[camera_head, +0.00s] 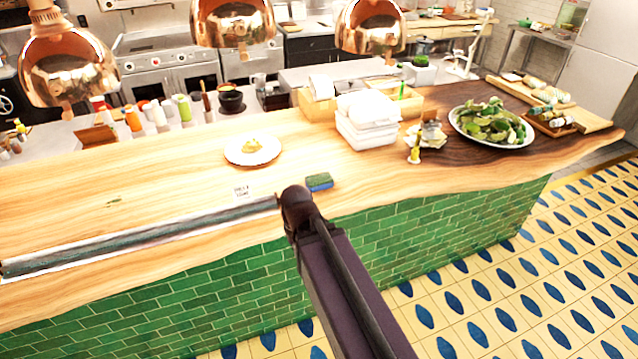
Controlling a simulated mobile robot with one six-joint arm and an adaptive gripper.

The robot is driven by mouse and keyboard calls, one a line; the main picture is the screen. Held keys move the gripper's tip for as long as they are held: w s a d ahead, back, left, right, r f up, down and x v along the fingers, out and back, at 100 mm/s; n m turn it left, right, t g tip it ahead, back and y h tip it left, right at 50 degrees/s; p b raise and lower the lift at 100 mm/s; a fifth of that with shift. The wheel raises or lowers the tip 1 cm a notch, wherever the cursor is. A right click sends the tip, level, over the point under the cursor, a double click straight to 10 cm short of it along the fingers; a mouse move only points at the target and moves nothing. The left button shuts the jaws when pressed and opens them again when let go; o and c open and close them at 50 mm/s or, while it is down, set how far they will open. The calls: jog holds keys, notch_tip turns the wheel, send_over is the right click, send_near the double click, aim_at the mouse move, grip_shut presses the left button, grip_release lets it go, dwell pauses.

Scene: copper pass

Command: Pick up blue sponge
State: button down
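The blue sponge (319,182) lies on the wooden counter (200,190) near its front edge. Its top looks green and its side blue. My dark arm comes up from the bottom of the view, and its rounded joint is just left of and below the sponge in the picture. There is a small visible gap between them. My gripper's fingers cannot be made out, so its opening and what it may hold are hidden.
A white plate with food (252,151) and a small printed card (241,191) are left of the sponge. White stacked containers (367,120) stand behind it. A long grey strip (150,238) runs along the front left. Copper lamps (68,70) hang above.

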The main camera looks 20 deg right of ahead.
jog(key=c, duration=0.8)
grip_release()
jog(key=shift+w, duration=0.1)
jog(key=o, duration=0.4)
jog(key=shift+w+d+r, duration=0.15)
jog(key=shift+w+r, duration=0.05)
jog(key=shift+w, duration=0.05)
jog(key=shift+c, duration=0.2)
jog(key=o, duration=0.4)
jog(key=shift+w+d+r+n+p, duration=0.2)
jog(key=shift+w+r+n+p, duration=0.1)
jog(key=shift+w+n+p, duration=0.15)
jog(key=shift+w+d+r+n+p, duration=0.15)
jog(key=shift+w+r+n+p, duration=0.15)
jog(key=shift+w, duration=0.25)
jog(key=shift+o, duration=0.2)
notch_tip(320, 180, up, 12)
jog(key=n+p, duration=1.2)
jog(key=n, duration=0.5)
send_over(319, 179)
jog(key=shift+a+f, duration=0.1)
jog(key=shift+f, duration=0.05)
jog(key=shift+f, duration=0.1)
notch_tip(319, 179, down, 8)
jog(key=b, duration=0.9)
jog(key=shift+f, duration=0.25)
